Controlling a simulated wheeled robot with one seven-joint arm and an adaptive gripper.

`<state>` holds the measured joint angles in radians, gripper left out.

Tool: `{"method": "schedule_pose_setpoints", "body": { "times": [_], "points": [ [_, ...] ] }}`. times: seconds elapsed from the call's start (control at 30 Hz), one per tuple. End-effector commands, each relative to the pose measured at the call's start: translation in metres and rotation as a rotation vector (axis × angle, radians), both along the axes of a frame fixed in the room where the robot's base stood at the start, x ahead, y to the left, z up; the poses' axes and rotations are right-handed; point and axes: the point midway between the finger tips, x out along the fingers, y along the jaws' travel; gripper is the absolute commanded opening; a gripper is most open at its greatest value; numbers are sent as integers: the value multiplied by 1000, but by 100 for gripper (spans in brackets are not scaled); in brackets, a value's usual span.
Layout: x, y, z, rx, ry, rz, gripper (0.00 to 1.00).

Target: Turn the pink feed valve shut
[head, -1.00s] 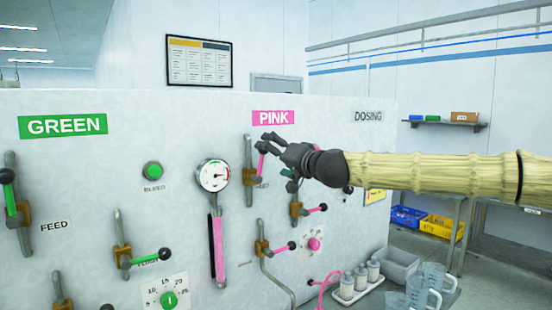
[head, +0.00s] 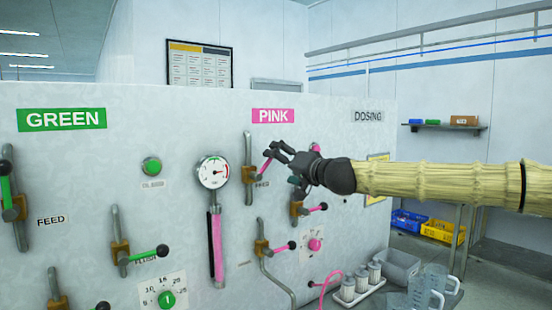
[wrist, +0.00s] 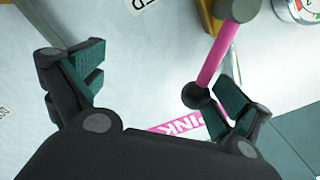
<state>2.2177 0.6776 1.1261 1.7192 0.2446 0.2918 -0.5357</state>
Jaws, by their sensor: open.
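The pink feed valve has a pink lever (wrist: 217,52) with a black ball knob (wrist: 195,96) at its end. In the head view the lever (head: 265,166) slants up and right from its brass body (head: 248,176) under the PINK sign, and my fingers partly cover its end. My gripper (wrist: 160,88) is open in the wrist view. The knob lies between the fingers, close to the right finger pad; I cannot tell whether they touch. The left finger is well apart from the lever. My gripper (head: 277,158) also shows in the head view, in front of the panel.
Another pink-handled valve (head: 308,208) sits just below my gripper, and one more (head: 272,248) is lower left. A pressure gauge (head: 213,172) is to the left. A tray with white bottles (head: 358,284) stands at lower right.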

Motion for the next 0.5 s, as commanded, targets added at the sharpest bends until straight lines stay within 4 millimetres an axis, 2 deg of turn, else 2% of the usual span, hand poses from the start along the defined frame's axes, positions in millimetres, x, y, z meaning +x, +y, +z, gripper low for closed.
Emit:
{"method": "schedule_pose_setpoints", "body": {
  "times": [0.5],
  "points": [
    [4,-5,-20,-1,-1,0,100]
  ]
}}
